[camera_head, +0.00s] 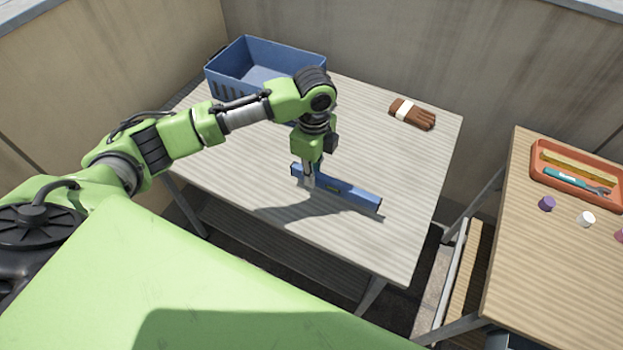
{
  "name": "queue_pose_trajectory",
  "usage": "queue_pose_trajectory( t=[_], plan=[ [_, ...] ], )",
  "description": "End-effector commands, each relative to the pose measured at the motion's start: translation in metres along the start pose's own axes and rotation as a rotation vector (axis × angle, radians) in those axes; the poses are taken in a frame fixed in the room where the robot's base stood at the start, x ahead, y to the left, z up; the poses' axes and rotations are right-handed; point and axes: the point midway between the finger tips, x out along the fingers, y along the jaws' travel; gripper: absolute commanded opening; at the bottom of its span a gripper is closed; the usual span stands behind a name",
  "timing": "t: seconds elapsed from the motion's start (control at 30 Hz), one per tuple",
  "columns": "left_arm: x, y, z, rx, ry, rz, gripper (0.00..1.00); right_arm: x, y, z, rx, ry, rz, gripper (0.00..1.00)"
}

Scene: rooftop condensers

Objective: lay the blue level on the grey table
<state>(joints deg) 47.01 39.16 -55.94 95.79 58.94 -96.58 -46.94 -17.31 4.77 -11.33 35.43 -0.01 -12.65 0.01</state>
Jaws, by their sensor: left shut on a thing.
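The blue level (347,195) is a long bar at the middle front of the grey table (235,188). My left gripper (309,181) points down and is shut on the level near its left end. The level lies slantwise, its right end nearer the front edge. It is on the tabletop or very close above it; I cannot tell which. The fingertips are partly hidden by the gripper body and the level. My right gripper is not in view.
A blue crate (232,87) stands at the table's back left, and brown gloves (412,113) lie at the back right. A wooden table (515,235) at the right bears an orange tray (612,203) with tools and several small caps. The grey table's right side is clear.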

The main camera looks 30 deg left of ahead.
Motion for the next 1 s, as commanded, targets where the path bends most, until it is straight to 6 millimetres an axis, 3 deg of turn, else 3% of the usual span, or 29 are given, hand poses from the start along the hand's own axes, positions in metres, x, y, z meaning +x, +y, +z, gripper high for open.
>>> queue_pose_trajectory(
  t=[0.3, 0.67, 0.7, 0.73, 1.0],
  plan=[
    [0.037, -0.004, 0.005, 0.0, -0.001, 0.001, 0.0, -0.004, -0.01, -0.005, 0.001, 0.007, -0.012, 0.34],
    [0.041, -0.004, 0.005, -0.001, -0.002, 0.001, 0.0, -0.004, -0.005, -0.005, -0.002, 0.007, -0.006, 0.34],
    [0.041, -0.004, 0.005, -0.001, -0.002, 0.0, 0.22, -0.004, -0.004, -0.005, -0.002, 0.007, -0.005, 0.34],
    [0.041, -0.004, 0.005, 0.0, -0.002, 0.0, 0.3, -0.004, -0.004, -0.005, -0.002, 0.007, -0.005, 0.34],
    [0.041, -0.004, 0.005, 0.0, -0.002, 0.0, 0.31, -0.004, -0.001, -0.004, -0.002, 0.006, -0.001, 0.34]
  ],
)
